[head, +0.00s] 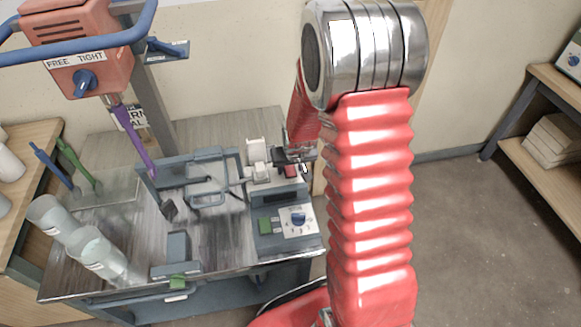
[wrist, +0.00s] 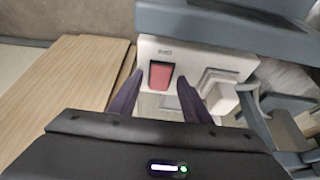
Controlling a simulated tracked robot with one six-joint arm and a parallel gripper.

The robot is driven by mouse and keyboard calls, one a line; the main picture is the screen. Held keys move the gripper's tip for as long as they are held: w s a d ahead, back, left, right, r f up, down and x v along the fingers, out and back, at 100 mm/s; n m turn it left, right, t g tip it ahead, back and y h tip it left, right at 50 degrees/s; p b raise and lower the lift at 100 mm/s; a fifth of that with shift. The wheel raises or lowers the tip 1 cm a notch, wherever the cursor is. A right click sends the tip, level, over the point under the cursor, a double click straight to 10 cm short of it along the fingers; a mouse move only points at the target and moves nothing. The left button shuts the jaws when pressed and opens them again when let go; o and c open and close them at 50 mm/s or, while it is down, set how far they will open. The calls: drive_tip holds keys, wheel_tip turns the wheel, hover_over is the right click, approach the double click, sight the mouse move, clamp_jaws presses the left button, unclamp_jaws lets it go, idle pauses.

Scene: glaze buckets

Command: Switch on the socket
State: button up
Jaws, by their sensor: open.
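The white socket plate (wrist: 205,62) fills the middle of the wrist view, with a red rocker switch (wrist: 161,75) on its left part and a pale, stepped square shape on its right. My gripper (wrist: 160,78) is open, its two dark fingers on either side of the red switch, with nothing between them but the view of the plate. I cannot tell whether the fingertips touch the plate or whether the switch is on. In the head view my gripper (head: 291,157) is at the back right of the bench, beside white parts (head: 257,152); the arm partly hides that spot.
A grey bar (wrist: 225,25) crosses above the socket plate. An orange mixer head (head: 75,45) with a purple shaft, and pale buckets (head: 90,250), are at left.

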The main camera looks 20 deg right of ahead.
drive_tip(key=c, duration=1)
drive_tip(key=shift+c, duration=0.2)
drive_tip(key=shift+w+g, duration=0.2)
drive_tip(key=shift+g, duration=0.4)
drive_tip(key=shift+w+g+y, duration=0.15)
drive_tip(key=shift+w+g, duration=0.05)
drive_tip(key=shift+g, duration=0.45)
drive_tip(key=shift+w+g+y, duration=0.15)
drive_tip(key=shift+g, duration=0.5)
drive_tip(key=shift+r, duration=0.1)
drive_tip(key=o, duration=1)
drive_tip(key=shift+d, duration=0.1)
drive_tip(key=shift+o, duration=0.2)
